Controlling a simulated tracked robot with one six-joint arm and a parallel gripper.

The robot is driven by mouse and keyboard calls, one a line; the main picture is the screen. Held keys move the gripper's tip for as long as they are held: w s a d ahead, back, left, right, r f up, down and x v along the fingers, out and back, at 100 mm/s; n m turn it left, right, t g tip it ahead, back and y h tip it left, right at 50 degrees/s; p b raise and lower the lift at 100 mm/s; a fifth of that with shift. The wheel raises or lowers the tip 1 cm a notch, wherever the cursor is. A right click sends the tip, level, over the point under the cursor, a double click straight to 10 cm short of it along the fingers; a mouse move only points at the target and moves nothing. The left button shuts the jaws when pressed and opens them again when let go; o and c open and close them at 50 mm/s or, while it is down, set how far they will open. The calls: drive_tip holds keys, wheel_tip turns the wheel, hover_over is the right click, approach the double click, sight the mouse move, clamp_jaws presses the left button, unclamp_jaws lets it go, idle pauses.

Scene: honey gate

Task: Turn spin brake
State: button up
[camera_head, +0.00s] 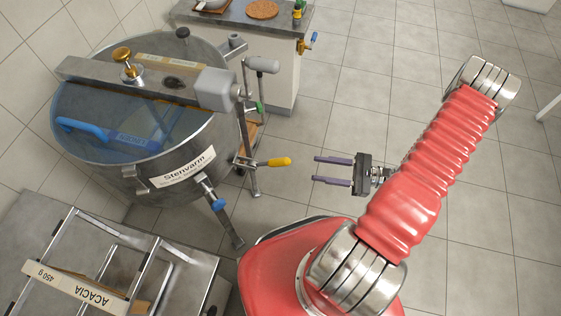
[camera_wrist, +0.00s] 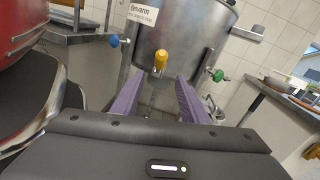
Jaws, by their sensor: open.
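A steel drum labelled Stenvarm (camera_head: 222,152) stands at the left in the head view; its wall also fills the top of the wrist view (camera_wrist: 190,35). A lever with a yellow handle (camera_head: 277,162) sticks out from its side towards me; the handle (camera_wrist: 161,59) is near the centre of the wrist view. A brass knob (camera_head: 122,55) sits on the drum's top beam. I cannot tell by marking which part is the spin brake. My gripper (camera_head: 316,169) is open and empty, its purple fingers pointing at the yellow handle, with a gap between them.
Near the drum are a grey crank handle (camera_head: 262,64), a blue valve handle (camera_head: 217,204) and a green handle (camera_wrist: 217,75). A steel frame stand with an Acacia label (camera_head: 75,290) is at lower left. A counter (camera_head: 232,17) stands behind. The tiled floor at right is mostly free.

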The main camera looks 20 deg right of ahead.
sight(279, 163)
idle(0.3)
drive_tip(key=shift+x, duration=6.9)
clamp_jaws()
